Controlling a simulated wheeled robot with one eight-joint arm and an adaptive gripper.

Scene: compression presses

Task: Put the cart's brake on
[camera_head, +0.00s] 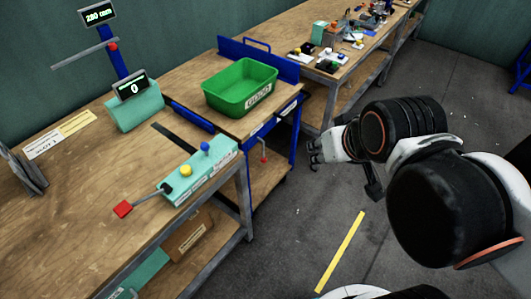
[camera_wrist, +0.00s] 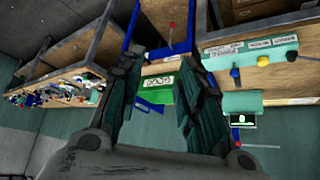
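The cart (camera_head: 297,122) has a blue frame and a wooden top and stands between two workbenches. It also shows upside down in the wrist view (camera_wrist: 180,48). A small lever with a red end (camera_head: 264,157) sits on its front below the top and looks like the brake. In the wrist view the lever (camera_wrist: 172,29) shows beyond my fingertips, near the cart's blue edge. My gripper (camera_head: 314,150) is in front of the cart, to the right of the lever and apart from it. In the wrist view its fingers (camera_wrist: 160,65) are spread, with nothing between them.
A green bin labelled GOOD (camera_head: 240,88) sits on the cart. The left bench (camera_head: 90,190) carries a teal control box (camera_head: 198,178) with a red-ended lever and coloured knobs. A cluttered bench (camera_head: 345,70) stands behind. Bare floor (camera_head: 310,220) with a yellow strip lies in front.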

